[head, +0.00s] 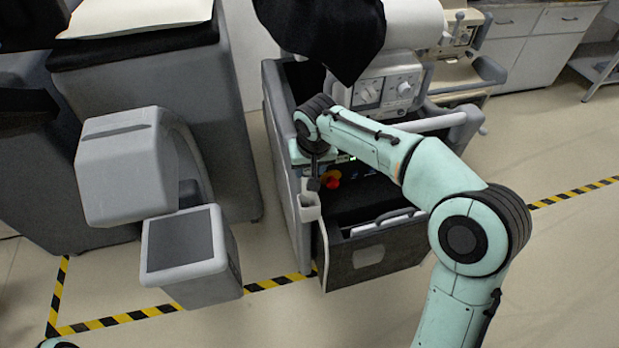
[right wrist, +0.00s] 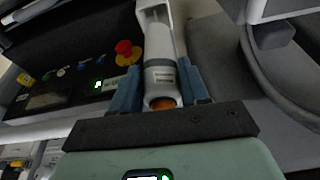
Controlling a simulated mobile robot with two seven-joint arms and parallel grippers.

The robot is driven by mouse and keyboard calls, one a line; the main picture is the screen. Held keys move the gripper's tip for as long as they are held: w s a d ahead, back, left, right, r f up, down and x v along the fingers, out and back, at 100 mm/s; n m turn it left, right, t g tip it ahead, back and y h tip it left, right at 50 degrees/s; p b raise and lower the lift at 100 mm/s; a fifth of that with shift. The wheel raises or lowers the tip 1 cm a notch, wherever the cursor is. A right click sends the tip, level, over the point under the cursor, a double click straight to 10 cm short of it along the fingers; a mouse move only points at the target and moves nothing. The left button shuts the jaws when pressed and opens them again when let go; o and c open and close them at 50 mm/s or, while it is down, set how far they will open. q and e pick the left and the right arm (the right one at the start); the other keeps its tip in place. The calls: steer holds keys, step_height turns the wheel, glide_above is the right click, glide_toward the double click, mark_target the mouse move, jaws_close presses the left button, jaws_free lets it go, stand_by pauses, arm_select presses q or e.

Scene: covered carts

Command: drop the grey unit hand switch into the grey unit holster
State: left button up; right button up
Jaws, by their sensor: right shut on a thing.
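The grey unit hand switch (right wrist: 161,72) is a pale grey cylinder with an orange button at its near end. My right gripper (right wrist: 160,88) is shut on it, with one blue finger on each side. In the head view my right gripper (head: 314,178) is at the left front corner of the grey unit, mostly hidden by my wrist. The pale holster (head: 309,207) is on that corner, just below the gripper. In the right wrist view a pale holster part (right wrist: 152,6) shows at the switch's far end; I cannot tell how far in the switch is. My left gripper is out of view.
A red emergency knob (head: 332,182) is close to the right of my gripper. An open drawer (head: 375,250) juts out below. A grey column with a screen (head: 182,240) stands to the left. A black cover (head: 325,35) hangs behind. Striped tape marks the floor.

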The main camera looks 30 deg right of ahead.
steer(key=shift+s+f, duration=0.1)
steer(key=shift+f, duration=0.25)
step_height(320, 180, down, 4)
steer(key=shift+r, duration=0.1)
steer(key=shift+w+f, duration=0.2)
steer(key=shift+f, duration=0.15)
steer(key=shift+f, duration=0.1)
steer(key=shift+f+b, duration=0.55)
steer(key=shift+b, duration=0.1)
steer(key=o, duration=1.2)
